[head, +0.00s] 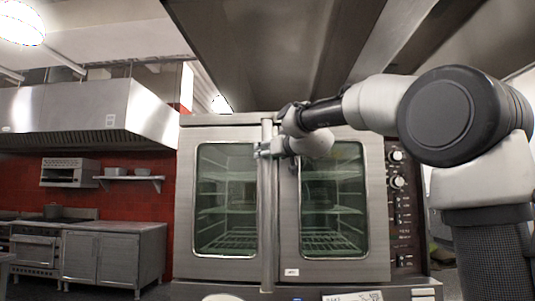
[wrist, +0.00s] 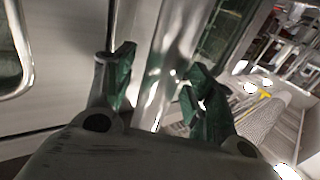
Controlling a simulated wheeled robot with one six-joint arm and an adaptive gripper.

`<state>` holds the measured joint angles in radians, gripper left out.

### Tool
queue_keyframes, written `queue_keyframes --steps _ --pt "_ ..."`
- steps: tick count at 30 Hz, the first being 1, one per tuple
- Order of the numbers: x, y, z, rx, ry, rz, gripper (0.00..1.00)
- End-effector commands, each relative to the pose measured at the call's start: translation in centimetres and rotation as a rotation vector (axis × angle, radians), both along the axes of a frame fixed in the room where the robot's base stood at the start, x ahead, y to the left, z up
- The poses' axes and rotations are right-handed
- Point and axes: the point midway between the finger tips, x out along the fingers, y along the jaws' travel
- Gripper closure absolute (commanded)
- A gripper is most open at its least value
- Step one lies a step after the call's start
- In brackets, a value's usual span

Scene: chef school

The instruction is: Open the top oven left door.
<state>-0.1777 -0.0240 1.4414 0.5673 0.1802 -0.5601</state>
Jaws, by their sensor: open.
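The oven's left door (head: 187,215) is a steel frame around a glass window and looks shut in the head view. A vertical metal bar handle (head: 267,225) runs along its right edge. My gripper (head: 264,151) is at the upper part of this handle. In the wrist view my gripper (wrist: 160,85) is open, with the shiny handle bar (wrist: 168,62) between its dark green fingers. A gap shows on the left finger's side; contact on the right finger is unclear. My wrist hides the top of the doors near the middle.
The right oven door (head: 288,240) stands beside the handle, with a control panel (head: 401,205) to its right. A steel hood (head: 290,40) hangs above.

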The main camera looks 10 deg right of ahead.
Motion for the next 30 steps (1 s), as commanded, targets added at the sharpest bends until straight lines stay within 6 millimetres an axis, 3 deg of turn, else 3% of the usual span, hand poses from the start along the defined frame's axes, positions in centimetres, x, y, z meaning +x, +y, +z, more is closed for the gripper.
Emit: queue_keyframes --steps 10,11,20,30 --pt "0.73 0.22 0.00 0.000 0.000 0.000 0.45" --pt "0.73 0.23 0.00 0.000 0.000 0.000 0.47" --pt "0.70 0.21 -0.01 0.000 0.001 0.000 1.00" --pt "0.65 0.17 -0.02 0.000 0.001 0.001 1.00"
